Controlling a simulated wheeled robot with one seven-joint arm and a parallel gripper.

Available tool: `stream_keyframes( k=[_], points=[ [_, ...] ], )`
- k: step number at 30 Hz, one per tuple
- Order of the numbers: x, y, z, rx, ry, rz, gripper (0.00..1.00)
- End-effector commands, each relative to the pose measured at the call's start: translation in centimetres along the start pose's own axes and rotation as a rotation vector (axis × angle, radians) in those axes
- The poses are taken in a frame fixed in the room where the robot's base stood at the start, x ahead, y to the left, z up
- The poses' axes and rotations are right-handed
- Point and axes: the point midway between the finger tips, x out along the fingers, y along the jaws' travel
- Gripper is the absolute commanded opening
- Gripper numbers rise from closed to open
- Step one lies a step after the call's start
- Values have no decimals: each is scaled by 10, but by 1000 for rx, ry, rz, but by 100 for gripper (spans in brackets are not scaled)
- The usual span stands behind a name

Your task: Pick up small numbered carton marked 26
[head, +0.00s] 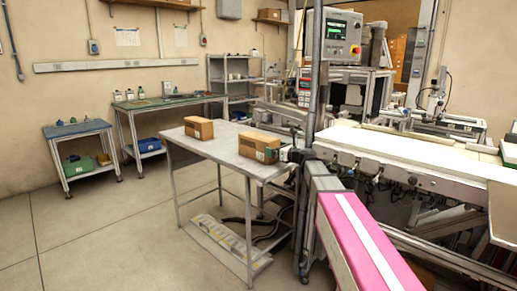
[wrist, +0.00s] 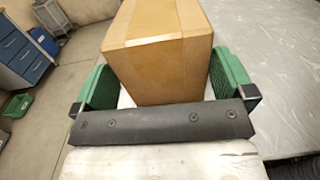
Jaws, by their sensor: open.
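A brown cardboard carton (head: 258,147) stands on the grey metal table (head: 222,151), near its right end. My gripper (head: 286,153) is right beside this carton at its right side. In the wrist view a carton (wrist: 160,50), apparently the same one, stands between the two green fingers of my gripper (wrist: 163,85). The fingers are open, one on each side of it; whether either touches it I cannot tell. A second brown carton (head: 199,128) stands farther back on the table. No number is readable on either carton.
The table top between and in front of the cartons is clear. A post (head: 316,75) with a control screen (head: 336,31) and a long white-topped machine bench (head: 415,147) stand to the right. Low side tables (head: 85,128) line the back wall.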

Motion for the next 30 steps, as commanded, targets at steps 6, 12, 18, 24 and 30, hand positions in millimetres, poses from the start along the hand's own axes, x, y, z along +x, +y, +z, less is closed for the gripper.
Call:
stream_keyframes(
  k=[6,12,18,24,30],
  points=[
    [32,-3,0,0,0,1,100],
    [46,-2,0,0,0,0,100],
    [44,-2,0,0,0,-1,87],
    [44,-1,0,0,-1,0,53],
    [44,-1,2,0,-1,0,53]
  ],
)
